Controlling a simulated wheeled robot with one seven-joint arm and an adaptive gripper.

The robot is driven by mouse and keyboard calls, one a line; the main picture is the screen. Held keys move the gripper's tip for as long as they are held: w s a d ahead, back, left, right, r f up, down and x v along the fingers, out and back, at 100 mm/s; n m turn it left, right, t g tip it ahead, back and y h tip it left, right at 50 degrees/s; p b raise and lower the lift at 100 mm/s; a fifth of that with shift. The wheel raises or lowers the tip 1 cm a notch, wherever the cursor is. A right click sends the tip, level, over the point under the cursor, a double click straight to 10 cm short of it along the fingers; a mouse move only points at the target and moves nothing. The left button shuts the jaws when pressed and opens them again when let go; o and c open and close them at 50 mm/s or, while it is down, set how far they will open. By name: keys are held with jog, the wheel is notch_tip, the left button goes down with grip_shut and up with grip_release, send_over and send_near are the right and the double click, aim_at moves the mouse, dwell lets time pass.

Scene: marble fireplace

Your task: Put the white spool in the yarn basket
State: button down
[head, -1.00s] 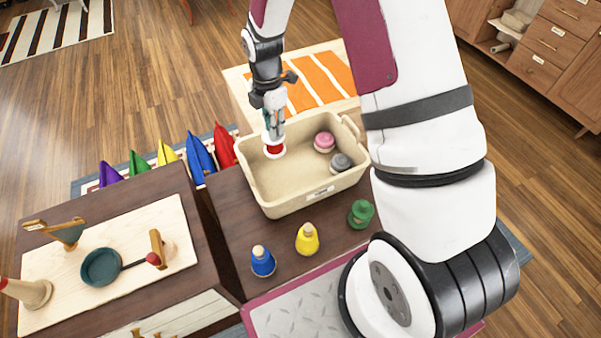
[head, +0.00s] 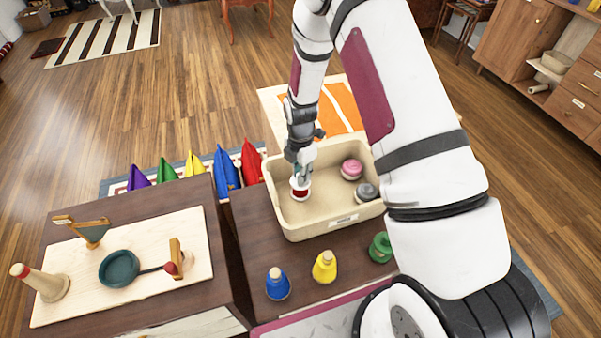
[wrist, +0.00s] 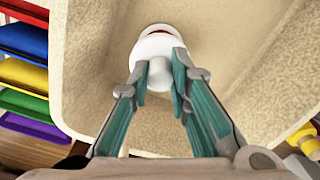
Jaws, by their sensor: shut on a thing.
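The white spool (head: 300,193), with a red band, is held between the fingers of my gripper (head: 302,175). In the wrist view the white spool (wrist: 157,48) shows its knob between the teal fingers of my gripper (wrist: 160,78), with some red at its far end. The beige yarn basket (head: 305,232) stands on a dark brown table. The spool is within the basket's outline, near its left side. I cannot tell whether it touches the basket floor. A pink spool (head: 351,169) and a grey spool (head: 366,192) sit inside at the right.
Blue (head: 277,284), yellow (head: 324,267) and green (head: 381,247) spools stand in front of the basket. A board with a teal pan (head: 119,269) is on the left table. Coloured pointed objects (head: 227,172) stand behind. The basket's middle floor is free.

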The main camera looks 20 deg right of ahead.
jog(key=c, duration=1.5)
grip_release()
jog(key=shift+f, duration=0.1)
